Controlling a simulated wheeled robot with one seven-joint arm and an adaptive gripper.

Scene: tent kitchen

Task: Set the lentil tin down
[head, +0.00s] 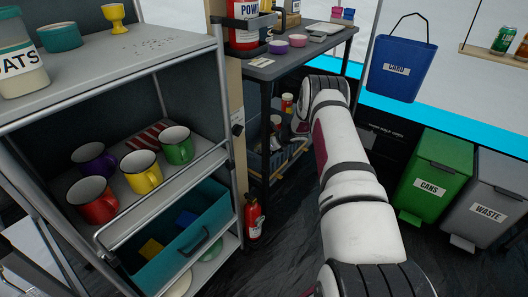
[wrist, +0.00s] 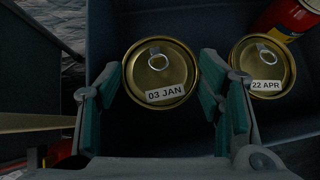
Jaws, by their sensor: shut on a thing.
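A tin with a gold pull-ring lid marked "03 JAN" (wrist: 160,62) is between the two green-padded fingers of my gripper (wrist: 160,85) in the wrist view. The gripper is shut on it. Its side label is hidden, so I cannot read whether it is lentils. A second gold-lidded tin, marked "22 APR" (wrist: 263,62), stands close to the right, outside the fingers. Both are over a dark blue-grey bin floor; I cannot tell whether the held tin touches it. In the head view my arm reaches down beside the dark table, and the gripper is mostly hidden.
A red and yellow tin (wrist: 293,15) is at the wrist view's top right. In the head view, the dark table (head: 318,48) overhangs a low shelf with a blue crate (head: 283,160). A shelf rack (head: 205,62) with mugs is left; green bin (head: 440,165) is right.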

